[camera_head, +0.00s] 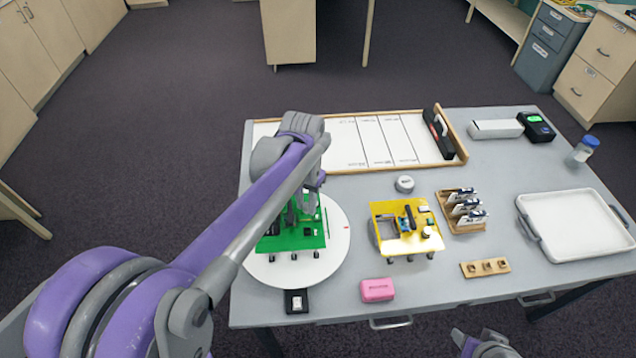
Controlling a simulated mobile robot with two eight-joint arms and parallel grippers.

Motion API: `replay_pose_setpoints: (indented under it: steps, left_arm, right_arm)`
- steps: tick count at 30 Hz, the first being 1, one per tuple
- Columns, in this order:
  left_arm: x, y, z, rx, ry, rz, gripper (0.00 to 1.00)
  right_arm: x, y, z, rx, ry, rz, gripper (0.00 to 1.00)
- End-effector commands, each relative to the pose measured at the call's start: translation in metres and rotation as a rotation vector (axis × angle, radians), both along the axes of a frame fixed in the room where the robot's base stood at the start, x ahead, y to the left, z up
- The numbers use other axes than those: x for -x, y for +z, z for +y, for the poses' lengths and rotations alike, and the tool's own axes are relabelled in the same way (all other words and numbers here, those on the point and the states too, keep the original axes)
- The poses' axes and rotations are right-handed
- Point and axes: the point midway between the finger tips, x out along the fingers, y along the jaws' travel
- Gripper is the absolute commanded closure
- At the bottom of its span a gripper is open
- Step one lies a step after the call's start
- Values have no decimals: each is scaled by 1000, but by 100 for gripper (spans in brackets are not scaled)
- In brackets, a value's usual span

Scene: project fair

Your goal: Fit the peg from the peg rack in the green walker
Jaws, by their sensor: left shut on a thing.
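The green walker (311,239), a flat green board on several small dark feet, stands on a round white turntable (338,251) at the left of the table. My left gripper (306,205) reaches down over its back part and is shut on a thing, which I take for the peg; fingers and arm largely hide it. I cannot tell whether it sits in the walker. A small wooden block with square holes (485,268), which looks like the peg rack, lies at the front right. My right gripper (482,345) shows only partly at the bottom edge; its jaws are unclear.
A yellow walker (382,209) stands right of the turntable, with a pink block (377,290) in front. A wooden holder with cards (463,226), a white tray (575,241) and a bottle (583,150) stand farther right. A whiteboard (345,147) lies behind.

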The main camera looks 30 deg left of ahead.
Motion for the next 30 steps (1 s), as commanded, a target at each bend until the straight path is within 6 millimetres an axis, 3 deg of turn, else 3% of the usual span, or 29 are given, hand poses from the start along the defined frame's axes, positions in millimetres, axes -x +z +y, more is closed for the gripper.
replay_pose_setpoints:
  steps: [8, 27, 30]
  left_arm:
    - [1, -10, 0, 0, 0, 2, 100]
    - [1, -71, 0, 0, 0, 2, 100]
    - [1, -73, 0, 0, 0, 0, 100]
  right_arm:
    - [4, -8, 0, 0, 0, 6, 50]
    - [19, -54, 0, 0, 0, 35, 50]
    - [19, -55, 0, 0, 0, 35, 50]
